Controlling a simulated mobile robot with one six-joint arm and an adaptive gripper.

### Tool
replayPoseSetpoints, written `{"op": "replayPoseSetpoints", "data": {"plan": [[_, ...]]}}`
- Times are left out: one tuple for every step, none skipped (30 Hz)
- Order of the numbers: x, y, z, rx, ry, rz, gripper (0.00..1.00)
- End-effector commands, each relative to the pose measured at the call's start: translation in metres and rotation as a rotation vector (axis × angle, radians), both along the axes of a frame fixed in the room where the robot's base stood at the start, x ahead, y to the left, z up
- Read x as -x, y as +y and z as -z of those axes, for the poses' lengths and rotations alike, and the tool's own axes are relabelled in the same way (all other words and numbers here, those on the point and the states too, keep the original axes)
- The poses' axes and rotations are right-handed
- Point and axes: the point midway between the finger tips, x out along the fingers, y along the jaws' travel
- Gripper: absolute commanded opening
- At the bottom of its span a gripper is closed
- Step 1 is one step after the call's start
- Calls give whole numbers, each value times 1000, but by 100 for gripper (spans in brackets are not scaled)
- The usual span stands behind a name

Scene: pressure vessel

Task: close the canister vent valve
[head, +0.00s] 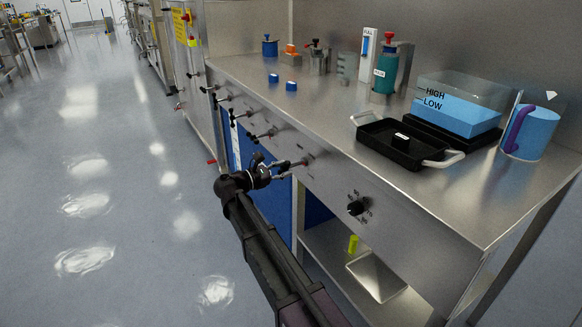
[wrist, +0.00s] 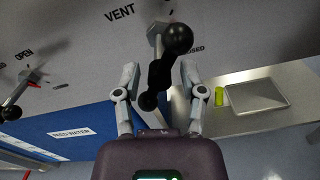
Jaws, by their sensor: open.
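The vent valve handle (wrist: 160,72) is black with a ball end. In the wrist view it sits under the VENT lettering on the steel panel. It slants from upper right to lower left, its ball end beside the partly hidden CLOSED marking. My gripper (wrist: 159,68) is open, with one grey finger on each side of the handle. I cannot tell whether either finger touches it. In the head view my gripper (head: 285,170) is at the bench's front panel, at the nearest of its row of valves, and hides part of the handle.
Another valve (wrist: 14,98) with an OPEN marking is at left in the wrist view. A FEED WATER label (wrist: 70,132) is on the blue panel below. A lower shelf (head: 335,272) holds a yellow-green cylinder (head: 353,244) and a tray (head: 376,277). Floor at left is clear.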

Motion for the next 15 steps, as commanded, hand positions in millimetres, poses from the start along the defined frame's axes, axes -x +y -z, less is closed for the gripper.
{"op": "replayPoseSetpoints", "data": {"plan": [[-4, -6, 0, 0, 0, 1, 53], [-6, -9, 0, 0, 0, 0, 53], [-9, -13, 0, 0, 0, 0, 53], [-10, -15, 0, 0, 0, 1, 53], [-12, -18, 0, 0, 0, 1, 53], [-14, -20, 0, 0, 0, 0, 53], [-15, -22, 0, 0, 0, 0, 53], [-16, -23, 0, 0, 0, -1, 53], [-17, -25, 0, 0, 0, -2, 53], [-18, -26, 0, 0, 0, -2, 53], [-18, -26, 0, 0, 0, -2, 53], [-19, -27, 0, 0, 0, -2, 53], [-19, -27, 0, 0, 0, -2, 53], [-19, -28, 0, 0, 0, -2, 53], [-19, -28, 0, 0, 0, -2, 53]]}}
